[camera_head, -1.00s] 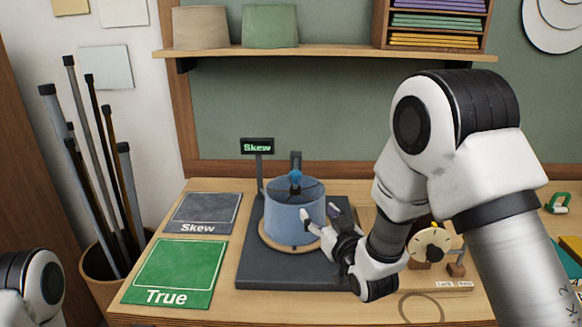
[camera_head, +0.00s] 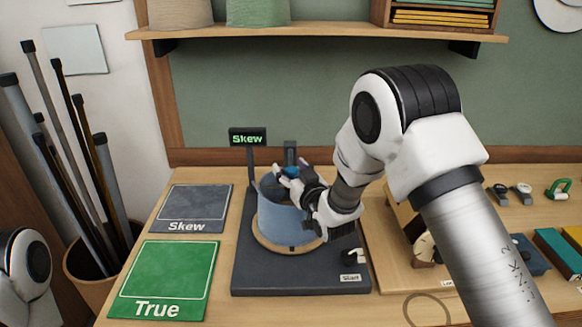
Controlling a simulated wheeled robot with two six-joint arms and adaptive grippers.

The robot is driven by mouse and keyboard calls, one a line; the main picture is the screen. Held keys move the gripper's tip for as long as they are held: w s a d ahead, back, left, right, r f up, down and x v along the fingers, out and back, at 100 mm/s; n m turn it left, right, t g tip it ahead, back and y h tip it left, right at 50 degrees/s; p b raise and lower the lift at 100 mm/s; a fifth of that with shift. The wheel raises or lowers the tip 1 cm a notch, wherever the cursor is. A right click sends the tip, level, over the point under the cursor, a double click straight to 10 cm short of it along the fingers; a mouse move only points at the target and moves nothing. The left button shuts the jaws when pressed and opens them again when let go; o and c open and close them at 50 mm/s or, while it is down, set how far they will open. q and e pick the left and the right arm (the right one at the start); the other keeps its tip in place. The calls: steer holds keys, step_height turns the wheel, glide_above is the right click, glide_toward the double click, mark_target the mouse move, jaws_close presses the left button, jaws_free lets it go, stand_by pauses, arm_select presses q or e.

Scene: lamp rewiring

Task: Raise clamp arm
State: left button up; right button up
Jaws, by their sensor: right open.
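A blue drum-shaped lampshade (camera_head: 278,222) stands upright on a round wooden disc (camera_head: 268,245) on a dark base (camera_head: 262,279). A dark post (camera_head: 291,152) rises behind the shade. The clamp arm's blue tip (camera_head: 290,171) shows above the shade's top, partly hidden by my gripper. My right gripper (camera_head: 281,180) is open over the top of the shade, close to the blue part; I cannot tell whether it touches. My left gripper is out of view; only part of my left arm shows at the left edge.
A small display (camera_head: 248,137) reads "Skew". A grey "Skew" mat (camera_head: 193,208) and a green "True" mat (camera_head: 165,278) lie empty on the left. A "Start" label (camera_head: 349,278) is on the base. A bin of rods stands left; small parts lie on the right.

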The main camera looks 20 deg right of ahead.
steer(key=shift+s+r, duration=0.2)
steer(key=shift+s, duration=0.05)
steer(key=shift+c, duration=0.7)
steer(key=shift+s, duration=0.15)
steer(key=c, duration=0.6)
jaws_close()
steer(key=shift+r, duration=0.15)
